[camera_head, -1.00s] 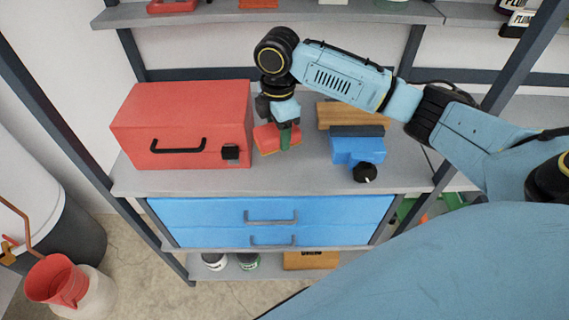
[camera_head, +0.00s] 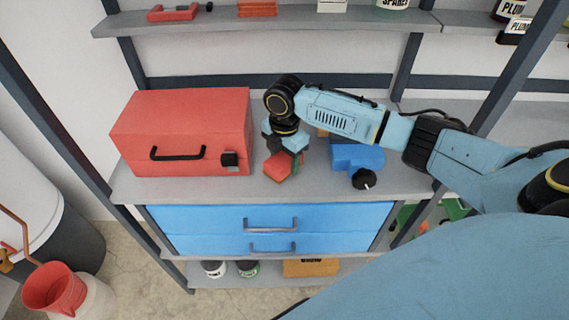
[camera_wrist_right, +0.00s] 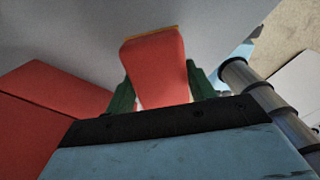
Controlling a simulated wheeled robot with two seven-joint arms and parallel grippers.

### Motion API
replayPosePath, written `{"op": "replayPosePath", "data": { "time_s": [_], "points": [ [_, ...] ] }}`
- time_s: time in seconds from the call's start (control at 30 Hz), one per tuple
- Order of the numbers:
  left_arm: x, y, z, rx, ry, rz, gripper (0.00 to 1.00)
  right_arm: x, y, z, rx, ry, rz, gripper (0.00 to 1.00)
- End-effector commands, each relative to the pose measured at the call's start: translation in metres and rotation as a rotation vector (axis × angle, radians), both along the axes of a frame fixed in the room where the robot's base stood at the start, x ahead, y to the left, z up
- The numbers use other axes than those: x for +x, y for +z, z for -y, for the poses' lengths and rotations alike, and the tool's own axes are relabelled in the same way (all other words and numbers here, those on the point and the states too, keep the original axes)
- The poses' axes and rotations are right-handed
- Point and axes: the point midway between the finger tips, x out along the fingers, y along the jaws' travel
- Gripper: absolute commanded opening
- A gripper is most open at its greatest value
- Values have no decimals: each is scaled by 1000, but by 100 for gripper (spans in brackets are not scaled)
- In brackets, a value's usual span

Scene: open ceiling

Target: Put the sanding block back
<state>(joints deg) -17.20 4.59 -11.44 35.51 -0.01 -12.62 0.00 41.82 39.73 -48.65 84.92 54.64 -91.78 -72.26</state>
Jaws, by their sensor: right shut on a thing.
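The sanding block (camera_head: 279,166) is red with an orange-brown edge. In the head view it is at my right gripper (camera_head: 294,161), over the grey shelf between the red toolbox and the blue tool. In the right wrist view the sanding block (camera_wrist_right: 156,68) sits between the green fingers of my right gripper (camera_wrist_right: 160,88), which are shut on it. It appears tilted in the head view. I cannot tell whether it touches the shelf. My left gripper is not in view.
A red toolbox (camera_head: 180,128) with a black handle stands left of the gripper. A blue tool with a black knob (camera_head: 356,157) is close on the right. Blue drawers (camera_head: 270,221) are below the shelf (camera_head: 215,188). An upper shelf (camera_head: 290,24) holds several items.

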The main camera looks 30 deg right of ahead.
Motion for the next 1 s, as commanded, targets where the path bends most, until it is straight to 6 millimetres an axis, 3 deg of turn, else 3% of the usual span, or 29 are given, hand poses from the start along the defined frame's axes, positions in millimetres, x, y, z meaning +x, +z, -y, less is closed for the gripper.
{"op": "replayPosePath", "data": {
  "time_s": [0.13,0.5,0.53,0.67,1.0],
  "points": [
    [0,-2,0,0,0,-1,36,0,-21,0,0,0,-1,33],
    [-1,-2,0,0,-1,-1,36,0,-24,0,0,0,0,33],
    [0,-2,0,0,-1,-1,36,0,-24,0,0,0,0,58],
    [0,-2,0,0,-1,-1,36,0,-24,0,0,0,-1,75],
    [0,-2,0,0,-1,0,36,0,-21,0,-1,0,1,76]
  ]
}}
